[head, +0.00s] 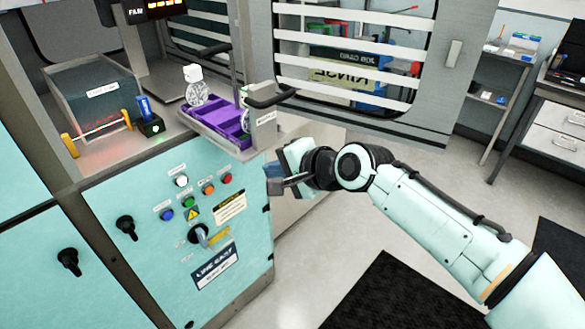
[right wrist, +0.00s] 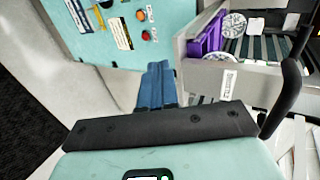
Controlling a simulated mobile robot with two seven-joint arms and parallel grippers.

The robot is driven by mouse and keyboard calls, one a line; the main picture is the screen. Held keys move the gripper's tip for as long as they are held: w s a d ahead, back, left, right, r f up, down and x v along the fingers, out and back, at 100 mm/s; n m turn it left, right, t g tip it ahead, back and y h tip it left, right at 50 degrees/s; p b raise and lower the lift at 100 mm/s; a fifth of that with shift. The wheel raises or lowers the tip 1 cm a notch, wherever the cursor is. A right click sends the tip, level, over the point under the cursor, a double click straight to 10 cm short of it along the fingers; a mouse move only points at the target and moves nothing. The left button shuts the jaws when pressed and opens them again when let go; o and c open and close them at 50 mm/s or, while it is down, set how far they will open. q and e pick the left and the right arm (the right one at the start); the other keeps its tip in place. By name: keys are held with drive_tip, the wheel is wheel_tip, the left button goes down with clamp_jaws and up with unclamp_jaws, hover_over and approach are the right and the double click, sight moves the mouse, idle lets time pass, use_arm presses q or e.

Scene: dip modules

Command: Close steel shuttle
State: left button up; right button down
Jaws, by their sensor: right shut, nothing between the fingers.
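The steel shuttle (head: 268,134) is a grey metal drawer sticking out over the front of the teal cabinet, with a label on its face and a black bar handle (head: 272,99). A purple tray (head: 205,122) lies in it. In the right wrist view the shuttle (right wrist: 254,88) is at the upper right, with its handle (right wrist: 287,92) at the right edge. My right gripper (head: 272,179) is shut and empty, below the shuttle's front and apart from the handle. Its blue fingers (right wrist: 157,83) point at the cabinet. My left gripper is out of view.
Below the shuttle, the teal cabinet (head: 140,270) carries buttons and a rotary switch (head: 198,234). A clear round item (head: 195,92) stands by the purple tray. A barred grey door (head: 420,120) is behind. Floor to the right is clear, with a dark mat (head: 385,290).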

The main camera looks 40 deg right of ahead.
sight(250, 160)
use_arm(q)
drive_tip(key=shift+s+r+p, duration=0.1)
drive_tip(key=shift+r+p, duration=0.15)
drive_tip(key=shift+p, duration=0.15)
use_arm(e)
drive_tip(key=shift+w+a+f, duration=0.1)
drive_tip(key=shift+w+a, duration=0.05)
drive_tip(key=shift+w, duration=0.65)
drive_tip(key=shift+w+a+f, duration=0.1)
drive_tip(key=shift+w+a, duration=0.1)
drive_tip(key=shift+w, duration=0.6)
drive_tip(key=shift+w+a+f, duration=0.1)
drive_tip(key=shift+w+a, duration=0.05)
drive_tip(key=shift+w, duration=0.65)
